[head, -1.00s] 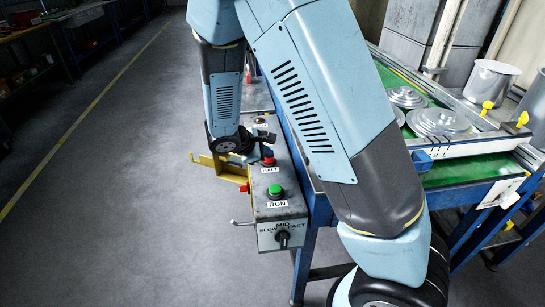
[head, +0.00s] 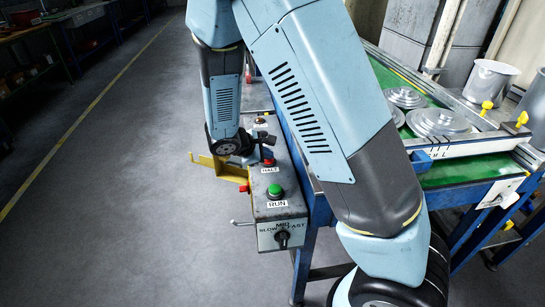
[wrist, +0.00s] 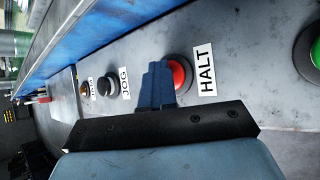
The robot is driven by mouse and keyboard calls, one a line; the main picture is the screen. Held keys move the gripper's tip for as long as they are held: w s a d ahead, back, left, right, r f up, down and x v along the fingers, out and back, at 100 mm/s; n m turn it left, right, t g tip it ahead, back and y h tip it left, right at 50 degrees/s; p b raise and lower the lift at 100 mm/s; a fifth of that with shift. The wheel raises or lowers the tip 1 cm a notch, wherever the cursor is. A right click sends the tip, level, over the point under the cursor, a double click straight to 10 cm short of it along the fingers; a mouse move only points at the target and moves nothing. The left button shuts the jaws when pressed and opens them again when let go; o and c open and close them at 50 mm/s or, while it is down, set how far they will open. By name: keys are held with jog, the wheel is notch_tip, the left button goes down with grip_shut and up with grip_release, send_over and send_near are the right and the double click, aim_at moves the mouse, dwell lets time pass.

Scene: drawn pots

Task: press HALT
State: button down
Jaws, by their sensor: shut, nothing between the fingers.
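The red HALT button (head: 268,162) sits on top of the grey control box (head: 272,212), behind the green RUN button (head: 275,190). In the wrist view the HALT button (wrist: 181,73) has its HALT label on its right. My gripper (head: 265,152) is shut and empty, pointing down at the button. In the wrist view its blue fingers (wrist: 158,80) cover the left part of the red cap. I cannot tell whether the tips touch the cap or hang just above it.
A black JOG button (wrist: 107,85) and an amber button (wrist: 84,88) lie farther along the box. A speed knob (head: 283,239) is on the front face. The green conveyor (head: 455,172) with metal lids (head: 437,122) is to the right. Open floor lies left.

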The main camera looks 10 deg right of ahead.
aim_at(267, 161)
jog(key=shift+s+r, duration=0.1)
jog(key=shift+r, duration=3.15)
